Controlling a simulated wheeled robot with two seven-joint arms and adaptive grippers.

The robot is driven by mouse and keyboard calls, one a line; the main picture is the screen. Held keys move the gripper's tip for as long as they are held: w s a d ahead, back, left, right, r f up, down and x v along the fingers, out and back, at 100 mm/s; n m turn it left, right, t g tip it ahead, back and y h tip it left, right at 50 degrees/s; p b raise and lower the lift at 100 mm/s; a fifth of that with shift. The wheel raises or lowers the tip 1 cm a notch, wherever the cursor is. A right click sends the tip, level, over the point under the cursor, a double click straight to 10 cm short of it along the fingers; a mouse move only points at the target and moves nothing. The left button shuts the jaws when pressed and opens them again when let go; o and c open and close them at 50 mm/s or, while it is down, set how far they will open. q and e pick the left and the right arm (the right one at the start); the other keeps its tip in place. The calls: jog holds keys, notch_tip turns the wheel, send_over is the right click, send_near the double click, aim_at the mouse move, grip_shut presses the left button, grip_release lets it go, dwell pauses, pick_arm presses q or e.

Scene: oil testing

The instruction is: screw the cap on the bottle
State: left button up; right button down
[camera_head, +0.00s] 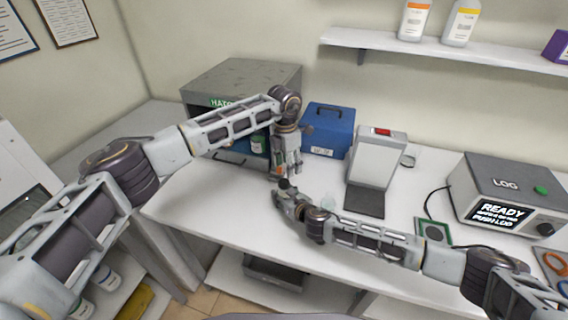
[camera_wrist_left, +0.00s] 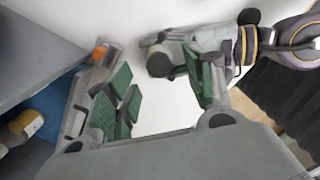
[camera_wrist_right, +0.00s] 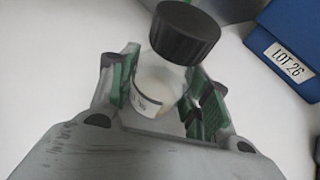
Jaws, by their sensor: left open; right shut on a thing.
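My right gripper (camera_wrist_right: 165,100) is shut on a small clear bottle (camera_wrist_right: 160,85) with a pale label and a little pale content. A black cap (camera_wrist_right: 185,33) sits over the bottle's mouth; I cannot tell how tightly. In the head view the dark cap (camera_head: 284,184) shows at my right gripper (camera_head: 281,194), above the table's front part. My left gripper (camera_head: 287,165) is just above and behind it, fingers pointing down. In the left wrist view my left gripper (camera_wrist_left: 160,95) is open and empty, with the cap (camera_wrist_left: 158,64) close beyond its fingertips.
A grey cabinet (camera_head: 240,75) holding a labelled bottle (camera_head: 258,144) stands behind my left forearm. A blue box (camera_head: 331,129), a grey device (camera_head: 377,155) and a console reading READY (camera_head: 510,190) stand on the white table (camera_head: 225,210). The front-left table area is clear.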

aim_at(284, 181)
pick_arm(q)
jog(key=shift+a+r+n, duration=0.1)
jog(key=shift+a+n, duration=0.45)
jog(key=shift+n, duration=0.65)
jog(key=shift+s+a+n+y, duration=0.1)
jog(key=shift+n+y, duration=0.2)
jog(key=shift+n, duration=0.3)
jog(key=shift+f, duration=0.2)
jog(key=shift+f, duration=3.85)
jog(key=shift+c, duration=0.3)
jog(key=c, duration=1)
jog(key=shift+c, duration=0.2)
